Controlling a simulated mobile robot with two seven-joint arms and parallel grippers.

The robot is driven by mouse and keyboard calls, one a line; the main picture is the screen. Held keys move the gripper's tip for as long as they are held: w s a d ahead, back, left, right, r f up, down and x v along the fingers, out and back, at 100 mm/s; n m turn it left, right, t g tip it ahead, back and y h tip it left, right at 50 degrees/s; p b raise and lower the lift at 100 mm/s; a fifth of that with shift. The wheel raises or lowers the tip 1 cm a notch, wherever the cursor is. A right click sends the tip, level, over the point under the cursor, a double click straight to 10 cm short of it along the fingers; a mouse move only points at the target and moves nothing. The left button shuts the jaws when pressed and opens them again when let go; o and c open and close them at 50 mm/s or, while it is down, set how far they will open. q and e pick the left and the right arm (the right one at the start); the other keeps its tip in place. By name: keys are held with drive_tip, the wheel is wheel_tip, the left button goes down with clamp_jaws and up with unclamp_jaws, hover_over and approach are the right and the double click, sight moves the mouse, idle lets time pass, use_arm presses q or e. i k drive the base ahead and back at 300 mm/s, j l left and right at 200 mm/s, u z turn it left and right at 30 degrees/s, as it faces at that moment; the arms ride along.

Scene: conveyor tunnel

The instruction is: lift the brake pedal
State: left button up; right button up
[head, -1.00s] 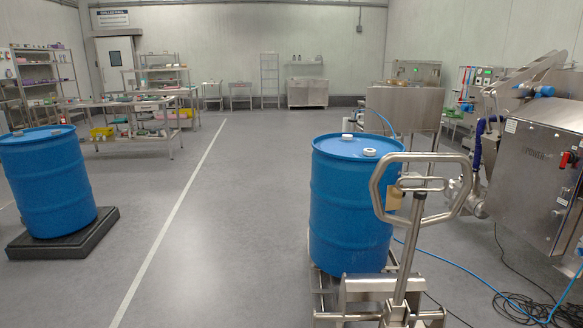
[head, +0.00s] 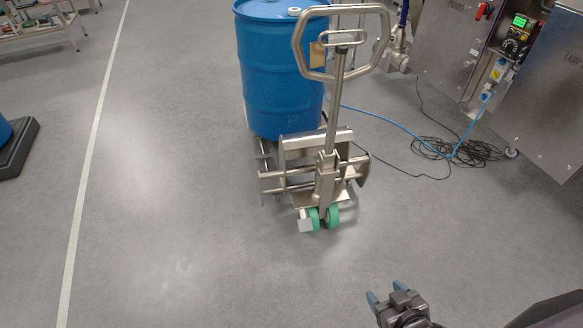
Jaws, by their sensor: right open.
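A steel pallet truck (head: 326,185) stands at the centre, its looped handle (head: 301,40) upright. Two green wheels (head: 323,217) are at its near foot. A small pale flat plate (head: 306,226) sticks out beside the left wheel, low near the floor; it looks like the brake pedal, but its tilt is hard to tell. My right gripper (head: 386,293) is at the bottom edge, open and empty, nearer to me and to the right of the plate, well apart from it. My left gripper is not in view.
A blue drum (head: 278,85) stands on the truck's forks. A blue hose (head: 385,120) and coiled black cable (head: 455,150) lie on the floor at right, by steel machines (head: 545,110). Floor left of the truck is clear. A black pallet (head: 20,150) is at the left edge.

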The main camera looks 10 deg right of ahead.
sight(305, 224)
drive_tip(key=k+l+z, duration=0.25)
drive_tip(key=k+l, duration=0.25)
drive_tip(key=l, duration=0.2)
drive_tip(key=i+l, duration=0.1)
drive_tip(key=l, duration=0.2)
drive_tip(key=i+l, duration=0.15)
drive_tip(key=l, duration=0.15)
drive_tip(key=i+l, duration=0.1)
drive_tip(key=l, duration=0.2)
drive_tip(key=i+l, duration=0.2)
drive_tip(key=l, duration=0.15)
drive_tip(key=i+l, duration=0.25)
drive_tip(key=l, duration=0.15)
drive_tip(key=i, duration=0.85)
